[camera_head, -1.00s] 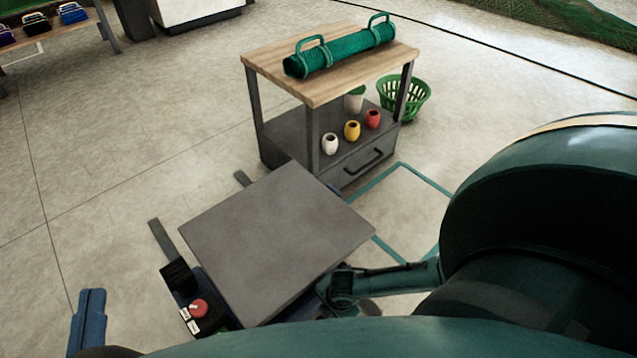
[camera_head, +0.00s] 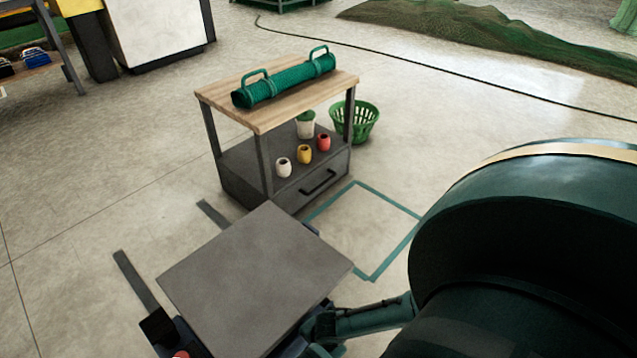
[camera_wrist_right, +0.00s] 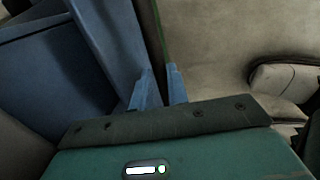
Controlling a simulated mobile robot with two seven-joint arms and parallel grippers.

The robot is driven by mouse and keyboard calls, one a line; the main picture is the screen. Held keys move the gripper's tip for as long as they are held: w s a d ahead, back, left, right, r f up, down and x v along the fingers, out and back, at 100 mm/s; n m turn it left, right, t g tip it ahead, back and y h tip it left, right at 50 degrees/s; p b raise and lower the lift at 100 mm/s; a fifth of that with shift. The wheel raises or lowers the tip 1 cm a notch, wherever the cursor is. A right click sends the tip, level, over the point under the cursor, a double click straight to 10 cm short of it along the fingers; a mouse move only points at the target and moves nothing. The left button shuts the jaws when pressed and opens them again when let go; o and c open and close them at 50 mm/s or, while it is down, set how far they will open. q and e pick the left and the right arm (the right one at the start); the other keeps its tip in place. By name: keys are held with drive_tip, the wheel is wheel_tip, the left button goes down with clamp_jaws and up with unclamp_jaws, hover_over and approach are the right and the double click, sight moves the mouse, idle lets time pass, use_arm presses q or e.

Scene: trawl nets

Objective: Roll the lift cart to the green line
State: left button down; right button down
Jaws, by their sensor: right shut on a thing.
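The lift cart has a flat grey platform (camera_head: 255,275) at the bottom middle of the head view, with a dark blue base partly showing below. The green line is a teal rectangle outline (camera_head: 400,243) on the floor, right of the cart. The platform's right corner is close to the outline's near left side. My right arm comes in from the right to the cart's near right side. In the right wrist view my right gripper (camera_wrist_right: 158,90) is shut on a part of the cart, which is hard to make out between the blue fingers. My left gripper is out of view.
A wood-topped bench (camera_head: 270,125) stands just beyond the cart, with a green net roll (camera_head: 285,82) on top and several small pots on its shelf. A green basket (camera_head: 362,122) stands behind its right side. Floor inside the outline is clear.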

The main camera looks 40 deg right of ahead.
drive_tip(key=shift+s+f, duration=0.15)
drive_tip(key=shift+s, duration=0.3)
drive_tip(key=c, duration=1.7)
unclamp_jaws()
drive_tip(key=o, duration=0.3)
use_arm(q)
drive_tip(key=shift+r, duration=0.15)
use_arm(e)
drive_tip(key=shift+o, duration=0.2)
drive_tip(key=shift+w, duration=0.15)
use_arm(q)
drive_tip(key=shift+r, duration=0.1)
